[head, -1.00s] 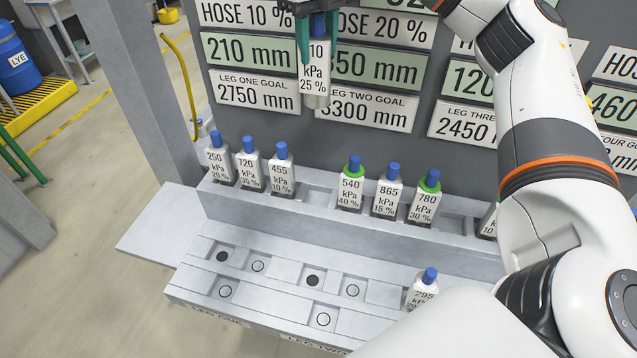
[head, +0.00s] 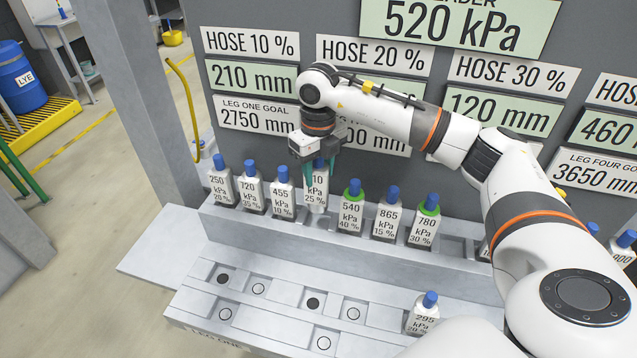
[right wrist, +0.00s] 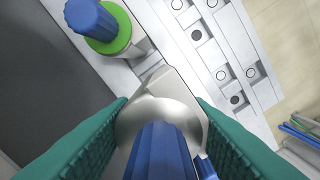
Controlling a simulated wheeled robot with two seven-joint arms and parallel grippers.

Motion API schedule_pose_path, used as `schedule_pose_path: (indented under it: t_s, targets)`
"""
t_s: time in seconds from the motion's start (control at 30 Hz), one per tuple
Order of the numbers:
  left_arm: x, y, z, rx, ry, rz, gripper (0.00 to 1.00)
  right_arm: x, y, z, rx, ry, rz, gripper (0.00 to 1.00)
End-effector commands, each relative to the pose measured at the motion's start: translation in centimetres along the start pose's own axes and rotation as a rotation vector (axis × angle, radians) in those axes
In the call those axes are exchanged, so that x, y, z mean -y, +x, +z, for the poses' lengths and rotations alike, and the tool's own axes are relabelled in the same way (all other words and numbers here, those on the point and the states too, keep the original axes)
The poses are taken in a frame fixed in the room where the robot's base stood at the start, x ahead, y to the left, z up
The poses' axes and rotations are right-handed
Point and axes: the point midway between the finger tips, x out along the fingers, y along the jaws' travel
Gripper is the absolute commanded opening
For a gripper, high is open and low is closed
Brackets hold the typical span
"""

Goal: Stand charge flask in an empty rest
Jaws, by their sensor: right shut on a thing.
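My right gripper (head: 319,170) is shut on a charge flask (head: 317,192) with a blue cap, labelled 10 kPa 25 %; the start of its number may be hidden. In the head view the flask is upright at the back ledge (head: 245,222), between the 455 kPa flask (head: 283,192) and the green-collared 540 kPa flask (head: 351,207). I cannot tell whether its base touches the rest. In the right wrist view the held flask's blue cap (right wrist: 160,155) lies between the teal fingers. My left gripper is out of view.
On the ledge also stand flasks 250 (head: 222,185), 720 (head: 252,188), 865 (head: 387,216) and 780 (head: 424,222). A 295 kPa flask (head: 423,315) stands on the lower block (head: 265,315), which has several open round-marked recesses. The sign wall (head: 465,75) rises behind.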

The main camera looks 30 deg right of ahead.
Motion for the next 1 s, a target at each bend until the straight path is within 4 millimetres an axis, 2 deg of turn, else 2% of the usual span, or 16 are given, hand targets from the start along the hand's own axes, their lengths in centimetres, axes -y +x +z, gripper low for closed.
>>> schedule_pose_path:
  t_s: [0.23,0.5,0.87,0.9,1.0]
  targets:
    - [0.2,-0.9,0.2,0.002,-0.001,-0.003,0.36,0.0,2.1,0.0,0.000,0.001,-0.001,0.00]
    - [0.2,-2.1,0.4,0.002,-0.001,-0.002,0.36,0.0,5.6,0.0,0.000,0.001,-0.001,0.00]
    - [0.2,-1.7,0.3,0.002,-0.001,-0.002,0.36,0.0,6.2,-0.1,-0.002,0.000,-0.001,0.00]
    - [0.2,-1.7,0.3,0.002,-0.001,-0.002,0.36,0.0,6.3,0.0,-0.001,0.000,0.000,0.44]
    - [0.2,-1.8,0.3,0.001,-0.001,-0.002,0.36,0.0,6.2,0.0,0.000,0.000,0.000,0.61]
